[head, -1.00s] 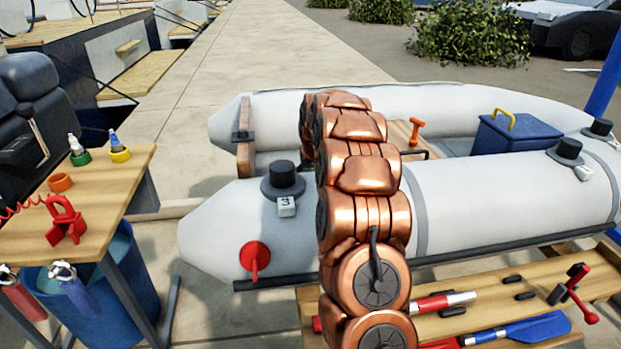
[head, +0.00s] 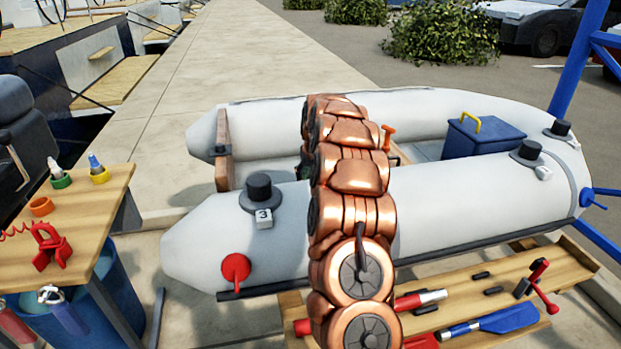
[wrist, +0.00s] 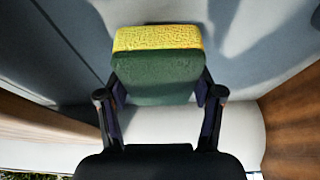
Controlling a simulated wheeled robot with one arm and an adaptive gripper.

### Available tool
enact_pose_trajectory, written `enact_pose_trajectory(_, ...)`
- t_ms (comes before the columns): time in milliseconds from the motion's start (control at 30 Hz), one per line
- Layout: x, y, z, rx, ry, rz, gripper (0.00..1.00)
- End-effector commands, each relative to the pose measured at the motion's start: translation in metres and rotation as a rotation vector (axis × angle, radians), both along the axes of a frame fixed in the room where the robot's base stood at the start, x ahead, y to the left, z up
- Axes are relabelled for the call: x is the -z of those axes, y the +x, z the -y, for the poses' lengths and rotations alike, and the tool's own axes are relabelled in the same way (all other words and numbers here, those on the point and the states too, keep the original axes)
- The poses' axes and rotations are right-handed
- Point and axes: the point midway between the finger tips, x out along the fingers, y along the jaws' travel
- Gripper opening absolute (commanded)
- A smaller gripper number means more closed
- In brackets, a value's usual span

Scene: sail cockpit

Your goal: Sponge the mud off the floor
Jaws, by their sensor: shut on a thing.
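My gripper (wrist: 160,108) is shut on a sponge (wrist: 158,38) in the wrist view. The sponge has a yellow porous part and a dark green part, and one finger presses on each side of it. Beyond it is the grey floor of the inflatable boat (wrist: 75,50), with darker shadowed patches. I cannot make out any mud for certain. In the head view my copper arm reaches over the near tube of the grey boat (head: 440,215), and the gripper and sponge are hidden behind it.
A blue box with a yellow handle (head: 485,135) sits in the boat. A wooden bench (head: 560,270) with a blue paddle (head: 505,321) is in front. A table (head: 85,215) with bottles stands at left.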

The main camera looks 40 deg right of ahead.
Motion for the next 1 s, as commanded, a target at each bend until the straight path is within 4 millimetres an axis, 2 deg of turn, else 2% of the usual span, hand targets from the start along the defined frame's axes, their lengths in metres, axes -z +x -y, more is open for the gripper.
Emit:
enact_pose_trajectory(100,-0.014,0.001,-0.001,-0.001,-0.002,0.003,0.33)
enact_pose_trajectory(500,-0.049,0.002,-0.002,-0.003,-0.002,0.004,0.33)
enact_pose_trajectory(1000,-0.051,0.002,-0.002,-0.004,-0.001,0.003,0.33)
